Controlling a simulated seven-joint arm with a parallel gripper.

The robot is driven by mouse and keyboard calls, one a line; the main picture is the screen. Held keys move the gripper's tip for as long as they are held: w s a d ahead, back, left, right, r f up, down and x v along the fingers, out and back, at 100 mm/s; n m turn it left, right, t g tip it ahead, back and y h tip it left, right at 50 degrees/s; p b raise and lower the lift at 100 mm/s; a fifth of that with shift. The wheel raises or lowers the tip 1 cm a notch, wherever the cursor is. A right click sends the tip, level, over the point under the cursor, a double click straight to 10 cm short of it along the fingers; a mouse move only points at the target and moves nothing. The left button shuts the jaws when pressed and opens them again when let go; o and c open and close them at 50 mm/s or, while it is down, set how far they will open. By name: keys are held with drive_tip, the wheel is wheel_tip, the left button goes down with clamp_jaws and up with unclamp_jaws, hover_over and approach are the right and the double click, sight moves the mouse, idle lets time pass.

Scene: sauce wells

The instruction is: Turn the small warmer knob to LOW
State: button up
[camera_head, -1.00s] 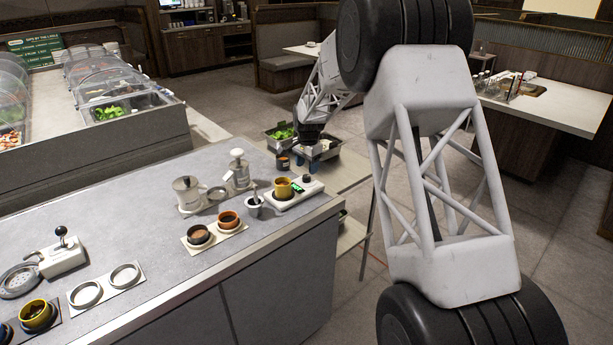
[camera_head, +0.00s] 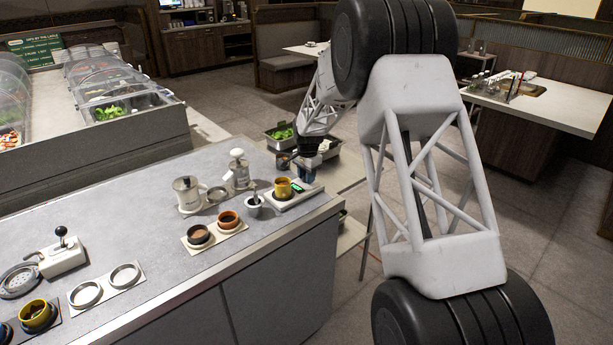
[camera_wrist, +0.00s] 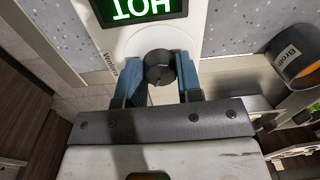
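The small warmer (camera_head: 284,204) is a white unit at the right end of the counter, with a yellow pot (camera_head: 283,188) on it. In the wrist view its green display (camera_wrist: 143,8) reads HOT, upside down. Its dark round knob (camera_wrist: 158,67) lies between the two blue fingers of my gripper (camera_wrist: 158,80). The fingers flank the knob, with slight gaps seeming to show; contact is not clear. In the head view my gripper (camera_head: 305,173) covers the knob.
A dark pot labelled Broth (camera_wrist: 298,52) stands close to my gripper. Steel bins (camera_head: 280,140) are behind.

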drive_tip(key=c, duration=0.3)
drive_tip(key=shift+n, duration=0.4)
drive_tip(key=n, duration=1.1)
drive_tip(key=shift+g, duration=0.3)
drive_tip(key=o, duration=0.9)
drive_tip(key=shift+d, duration=0.1)
